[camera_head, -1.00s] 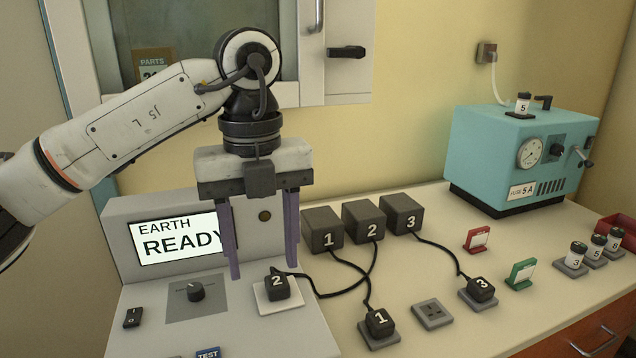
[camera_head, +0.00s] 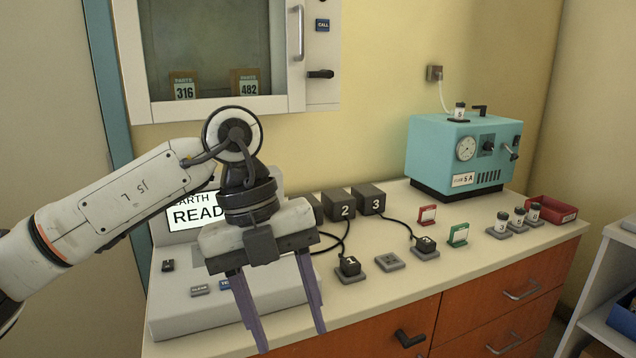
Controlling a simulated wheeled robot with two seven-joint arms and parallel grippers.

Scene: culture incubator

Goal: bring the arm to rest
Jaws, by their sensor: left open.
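My left gripper (camera_head: 292,338) is open and empty, with its two purple fingers pointing down and apart. It hangs in front of the grey tester console (camera_head: 180,318), over the counter's front edge in the picture. The left arm (camera_head: 125,195) comes in from the left with its elbow-like wrist joint raised. The arm and gripper hide part of the console, including part of its screen (camera_head: 190,215), which reads "READ" in the visible part. My right gripper is not in view.
Black numbered boxes (camera_head: 369,199) stand on the counter with cables to plugs (camera_head: 349,266). A teal incubator (camera_head: 440,150) stands at the back right. Red (camera_head: 427,215) and green (camera_head: 458,235) card holders and a red tray (camera_head: 552,209) are to the right. Orange drawers (camera_head: 500,290) lie below.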

